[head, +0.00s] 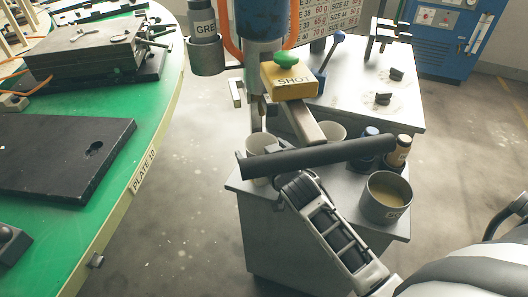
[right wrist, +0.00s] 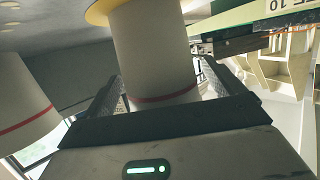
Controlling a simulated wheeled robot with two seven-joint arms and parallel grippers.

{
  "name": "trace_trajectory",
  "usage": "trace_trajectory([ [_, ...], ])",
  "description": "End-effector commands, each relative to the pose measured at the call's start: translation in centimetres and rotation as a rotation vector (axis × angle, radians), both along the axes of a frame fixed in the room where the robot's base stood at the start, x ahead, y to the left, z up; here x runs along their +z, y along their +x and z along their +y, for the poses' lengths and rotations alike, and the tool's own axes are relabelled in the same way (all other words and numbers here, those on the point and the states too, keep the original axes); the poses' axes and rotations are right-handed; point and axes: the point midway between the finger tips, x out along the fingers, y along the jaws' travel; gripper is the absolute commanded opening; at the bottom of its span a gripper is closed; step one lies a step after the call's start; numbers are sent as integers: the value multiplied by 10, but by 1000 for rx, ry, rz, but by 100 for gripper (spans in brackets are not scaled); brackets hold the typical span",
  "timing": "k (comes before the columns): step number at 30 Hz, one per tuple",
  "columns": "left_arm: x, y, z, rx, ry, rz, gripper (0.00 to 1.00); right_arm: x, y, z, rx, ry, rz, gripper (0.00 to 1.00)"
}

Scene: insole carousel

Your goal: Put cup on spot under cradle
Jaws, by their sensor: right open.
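A white cup (head: 262,145) stands at the left end of the small grey cart, partly hidden by my right gripper. In the right wrist view, which looks upside down, this cup (right wrist: 155,50) with a red band stands between the two open dark fingers. A yellow round spot (right wrist: 97,12) shows at its base. My right gripper (head: 268,152) is around the cup; any finger contact is unclear. A yellow box marked SHOT (head: 290,81) is on the blue machine above; the cradle cannot be made out clearly. My left gripper is out of view.
A second white cup (head: 331,131) stands to the right, also in the right wrist view (right wrist: 22,110). A grey mug (head: 386,198) and small bottles (head: 398,152) stand on the cart's right side. The green carousel table (head: 150,105) is at the left, across bare floor.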

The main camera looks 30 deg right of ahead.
Motion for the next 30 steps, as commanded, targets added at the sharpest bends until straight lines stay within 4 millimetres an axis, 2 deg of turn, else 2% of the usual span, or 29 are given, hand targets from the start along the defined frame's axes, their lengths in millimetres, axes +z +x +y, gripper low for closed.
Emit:
trace_trajectory([
  [2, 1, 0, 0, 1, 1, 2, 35, 4, -1, 0, 0, 0, -1, 93],
  [5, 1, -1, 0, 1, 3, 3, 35, 6, -13, 1, 1, 1, 1, 93],
  [15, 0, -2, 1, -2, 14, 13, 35, 28, -82, 6, -1, 0, 2, 93],
  [19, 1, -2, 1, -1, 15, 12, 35, 33, -101, 7, -1, 0, 1, 93],
  [23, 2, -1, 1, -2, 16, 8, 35, 36, -112, 9, 2, 1, 4, 93],
  [26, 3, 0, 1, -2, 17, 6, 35, 16, -128, 27, 58, 11, 59, 93],
  [30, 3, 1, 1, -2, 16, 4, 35, -32, -171, 74, 212, 46, 200, 93],
])
